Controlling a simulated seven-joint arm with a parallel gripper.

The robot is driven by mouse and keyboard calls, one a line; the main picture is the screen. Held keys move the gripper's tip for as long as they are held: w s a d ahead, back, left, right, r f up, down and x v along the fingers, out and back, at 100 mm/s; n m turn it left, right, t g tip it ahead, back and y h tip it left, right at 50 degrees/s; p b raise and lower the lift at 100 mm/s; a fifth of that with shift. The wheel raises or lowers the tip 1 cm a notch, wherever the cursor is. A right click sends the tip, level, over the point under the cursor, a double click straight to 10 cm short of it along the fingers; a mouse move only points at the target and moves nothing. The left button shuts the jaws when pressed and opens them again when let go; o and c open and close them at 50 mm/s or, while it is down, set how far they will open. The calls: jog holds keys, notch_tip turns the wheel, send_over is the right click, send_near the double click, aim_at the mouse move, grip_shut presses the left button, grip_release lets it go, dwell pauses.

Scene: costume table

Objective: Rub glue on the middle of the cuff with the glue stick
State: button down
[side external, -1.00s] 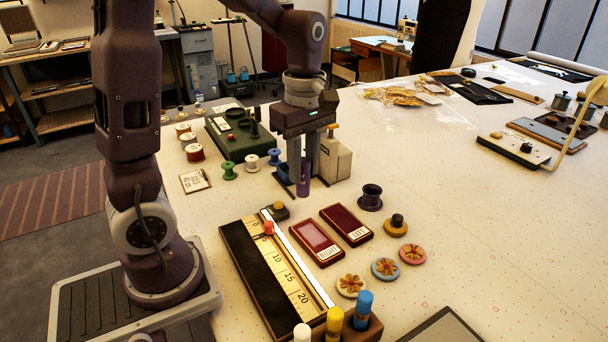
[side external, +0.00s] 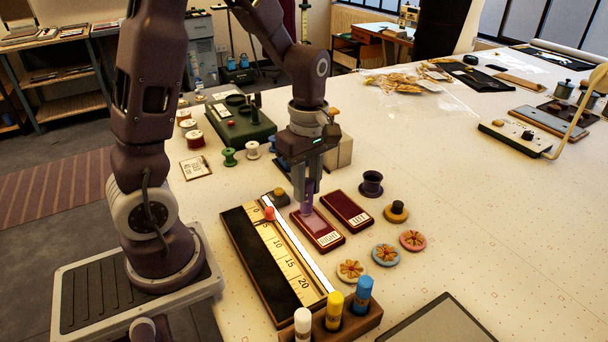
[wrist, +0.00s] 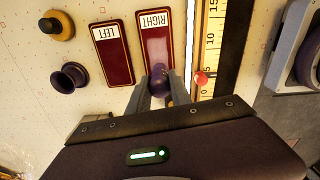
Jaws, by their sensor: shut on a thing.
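My gripper (side external: 304,188) is shut on a purple glue stick (side external: 307,200), held upright over the dark red cuff labelled RIGHT (side external: 327,240). In the wrist view the purple stick (wrist: 160,82) shows between the fingers, over the cuff's end away from its label (wrist: 155,20). The stick's lower end is at or just above the cuff; I cannot tell if it touches. A pinkish patch shows on the middle of this cuff in the side view. The cuff labelled LEFT (side external: 346,209) lies beside it, apart from the gripper.
A ruler board (side external: 262,262) with a red-topped pin (side external: 269,213) lies close to the left. A dark purple spool (side external: 371,184), an orange-based knob (side external: 396,212) and flower discs (side external: 384,254) lie to the right. A wooden holder (side external: 345,325) with coloured sticks stands in front.

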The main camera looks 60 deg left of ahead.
jog(key=shift+d+f, duration=0.15)
jog(key=shift+d, duration=0.65)
jog(key=shift+w+d, duration=0.2)
jog(key=shift+d, duration=2)
jog(key=shift+s+a+f, duration=0.1)
jog(key=shift+a, duration=1.7)
jog(key=shift+s+a, duration=0.1)
jog(key=shift+a, duration=1.65)
jog(key=shift+r, duration=4.05)
jog(key=shift+f, duration=0.15)
